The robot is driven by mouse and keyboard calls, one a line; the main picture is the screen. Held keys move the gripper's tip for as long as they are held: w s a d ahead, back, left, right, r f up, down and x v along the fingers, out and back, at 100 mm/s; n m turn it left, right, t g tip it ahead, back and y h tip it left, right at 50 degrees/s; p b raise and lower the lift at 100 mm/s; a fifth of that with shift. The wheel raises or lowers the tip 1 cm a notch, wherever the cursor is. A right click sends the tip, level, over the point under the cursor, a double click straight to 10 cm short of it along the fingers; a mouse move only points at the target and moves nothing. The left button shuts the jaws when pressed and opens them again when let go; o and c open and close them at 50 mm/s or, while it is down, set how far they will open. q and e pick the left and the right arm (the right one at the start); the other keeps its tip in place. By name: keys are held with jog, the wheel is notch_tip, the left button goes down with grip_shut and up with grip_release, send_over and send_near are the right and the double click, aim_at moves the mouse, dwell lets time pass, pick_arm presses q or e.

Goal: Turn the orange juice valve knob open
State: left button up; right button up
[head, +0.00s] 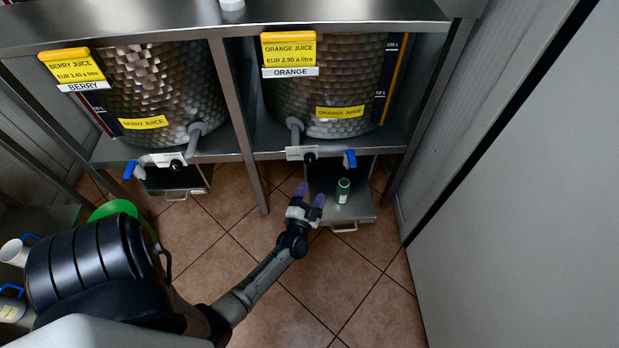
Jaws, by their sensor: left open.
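The orange juice tank (330,85) stands on the right side of the metal rack, with yellow orange juice labels. A grey pipe (295,128) comes down from it to the valve area, where a black round part (310,157) and a blue handle (350,159) show. I cannot tell from here how far the valve is turned. My left gripper (311,194) is open and empty. It is below and in front of the valve in the picture, apart from the blue handle. My right gripper is not in view.
A small green container (343,190) stands on a metal drawer-like shelf (350,213) just right of my left gripper. The berry juice tank (165,90) with its own blue handle (130,169) is at left. A rack post (252,175) stands between them. A pale wall panel (530,200) closes the right.

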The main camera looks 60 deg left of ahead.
aim_at(310, 162)
pick_arm(q)
notch_tip(310, 162, down, 6)
jog(key=s+a+n+g+y+b, duration=0.2)
jog(key=y+b, duration=0.1)
jog(key=b, duration=0.1)
jog(key=b+x, duration=0.4)
jog(key=x, duration=0.8)
jog(key=shift+r, duration=0.2)
jog(key=shift+b+x, duration=0.3)
jog(key=shift+x, duration=0.6)
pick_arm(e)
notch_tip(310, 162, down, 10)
pick_arm(q)
jog(key=shift+r, duration=0.1)
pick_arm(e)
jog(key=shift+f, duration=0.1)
pick_arm(q)
jog(key=c, duration=0.9)
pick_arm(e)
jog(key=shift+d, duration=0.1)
